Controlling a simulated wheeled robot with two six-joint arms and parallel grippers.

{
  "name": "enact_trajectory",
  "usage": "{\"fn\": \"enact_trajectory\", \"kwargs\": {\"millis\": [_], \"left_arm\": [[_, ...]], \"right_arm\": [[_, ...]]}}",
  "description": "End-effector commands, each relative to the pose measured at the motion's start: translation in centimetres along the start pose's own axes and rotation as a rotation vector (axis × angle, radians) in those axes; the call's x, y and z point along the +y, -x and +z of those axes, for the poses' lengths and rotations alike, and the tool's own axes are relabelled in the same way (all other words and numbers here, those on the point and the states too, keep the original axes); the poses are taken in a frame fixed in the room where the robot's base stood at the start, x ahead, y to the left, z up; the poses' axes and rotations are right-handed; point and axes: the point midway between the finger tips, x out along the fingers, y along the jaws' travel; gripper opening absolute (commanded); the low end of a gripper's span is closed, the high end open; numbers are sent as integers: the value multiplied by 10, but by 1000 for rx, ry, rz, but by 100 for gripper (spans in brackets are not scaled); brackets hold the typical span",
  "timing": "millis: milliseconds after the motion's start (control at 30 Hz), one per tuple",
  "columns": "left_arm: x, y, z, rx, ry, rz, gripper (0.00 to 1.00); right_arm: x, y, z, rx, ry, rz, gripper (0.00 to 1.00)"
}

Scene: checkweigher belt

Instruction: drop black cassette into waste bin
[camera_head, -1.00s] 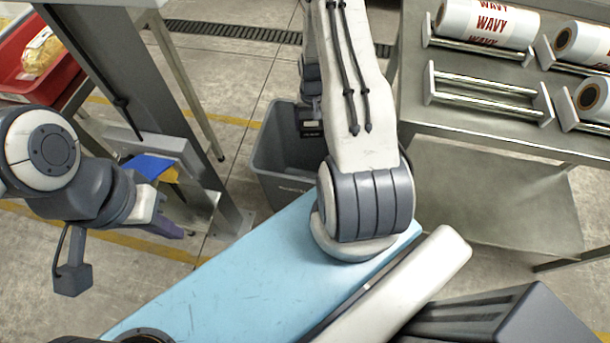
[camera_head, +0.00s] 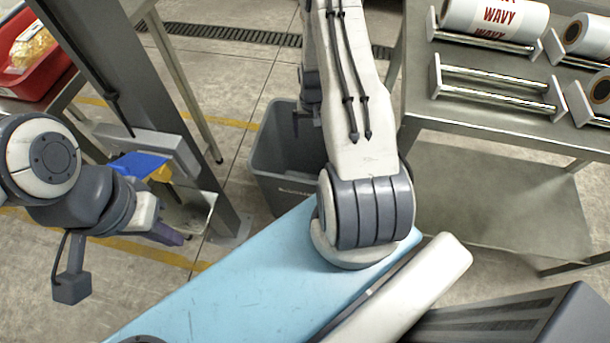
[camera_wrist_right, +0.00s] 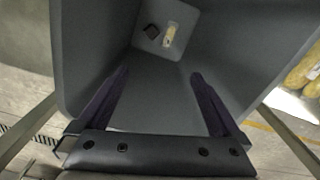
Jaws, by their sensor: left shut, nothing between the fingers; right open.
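The grey waste bin (camera_head: 285,190) stands on the floor beyond my base in the head view, and its inside fills much of the right wrist view (camera_wrist_right: 90,50). In the head view my right arm partly covers the bin. My left gripper (camera_head: 170,236) is shut and empty at the left, away from the bin.
A steel table (camera_head: 470,130) with white WAVY film rolls (camera_head: 495,17) on racks stands right of the bin. A grey post (camera_head: 130,90) and a red crate (camera_head: 30,60) with yellow packs are at the left.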

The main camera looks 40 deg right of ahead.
Motion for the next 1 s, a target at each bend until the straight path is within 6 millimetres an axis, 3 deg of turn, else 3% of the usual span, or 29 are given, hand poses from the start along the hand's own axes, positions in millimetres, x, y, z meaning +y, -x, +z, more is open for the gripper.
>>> {"fn": "enact_trajectory", "kwargs": {"millis": [300, 500, 667, 1000], "left_arm": [[1, 14, -1, 0, 0, 0, 0], [1, 19, -1, 0, 0, 0, 0], [2, 20, -1, 0, 0, 0, 0], [2, 20, -1, 0, 0, 0, 0]], "right_arm": [[0, 61, -2, 5, 0, 0, 100], [0, 91, -1, 3, 0, 0, 100], [0, 100, -1, 2, 0, 0, 100], [0, 101, 0, 1, 0, 0, 100]]}}
